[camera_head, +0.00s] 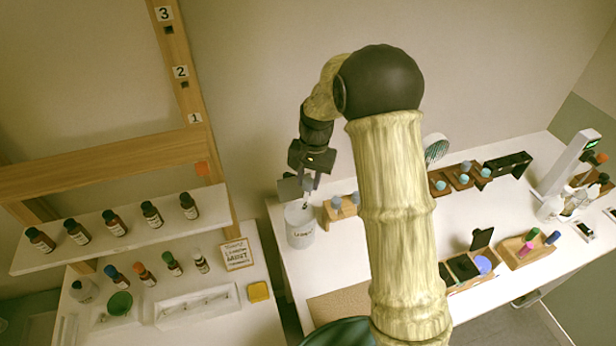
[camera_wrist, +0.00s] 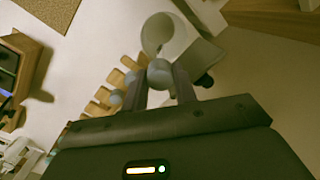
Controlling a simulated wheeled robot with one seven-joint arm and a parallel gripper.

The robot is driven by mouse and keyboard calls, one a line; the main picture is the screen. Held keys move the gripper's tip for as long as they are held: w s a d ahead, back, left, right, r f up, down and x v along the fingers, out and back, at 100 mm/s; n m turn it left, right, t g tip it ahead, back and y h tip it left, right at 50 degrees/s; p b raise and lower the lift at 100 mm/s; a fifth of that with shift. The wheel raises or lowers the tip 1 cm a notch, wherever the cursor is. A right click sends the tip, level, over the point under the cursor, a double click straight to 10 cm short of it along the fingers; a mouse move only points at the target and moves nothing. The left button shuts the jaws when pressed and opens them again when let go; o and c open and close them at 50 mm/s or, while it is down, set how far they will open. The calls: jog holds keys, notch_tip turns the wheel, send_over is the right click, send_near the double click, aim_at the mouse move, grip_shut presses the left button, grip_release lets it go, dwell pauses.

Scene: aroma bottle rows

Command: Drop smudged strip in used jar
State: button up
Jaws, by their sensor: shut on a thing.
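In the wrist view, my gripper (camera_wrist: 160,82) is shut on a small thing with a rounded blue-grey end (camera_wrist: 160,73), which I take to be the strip. Any smudge on it is too small to see. The pale jar (camera_wrist: 160,35) shows just beyond the fingertips in the wrist view, its mouth partly in view. I cannot tell whether the strip's lower end is inside the mouth.
Wooden blocks with blue-grey knobs (camera_head: 340,207) stand right beside the jar. A wooden shelf of dark bottles (camera_head: 115,227) and a second white table are at left. Dark-compartment boxes (camera_head: 465,268) and a pale stand (camera_head: 568,160) are farther right.

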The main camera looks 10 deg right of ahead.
aim_at(307, 197)
jog(key=shift+a+f+b, duration=0.15)
jog(key=shift+f+b, duration=0.25)
jog(key=shift+f, duration=0.4)
jog(key=shift+a+f+b, duration=0.15)
jog(key=shift+f+b, duration=0.2)
jog(key=shift+f, duration=0.4)
jog(key=shift+s+f+b, duration=0.15)
jog(key=shift+f+b, duration=0.25)
jog(key=shift+f, duration=0.2)
jog(key=shift+d+f+b, duration=0.1)
jog(key=shift+f+b, duration=0.65)
jog(key=shift+f, duration=0.65)
jog(key=o, duration=0.9)
jog(key=shift+r, duration=0.1)
jog(key=r+b, duration=0.1)
jog(key=r, duration=0.4)
jog(key=d+r+b, duration=0.1)
jog(key=r, duration=0.5)
jog(key=d+r+b, duration=0.1)
jog(key=r, duration=0.5)
jog(key=shift+w, duration=0.3)
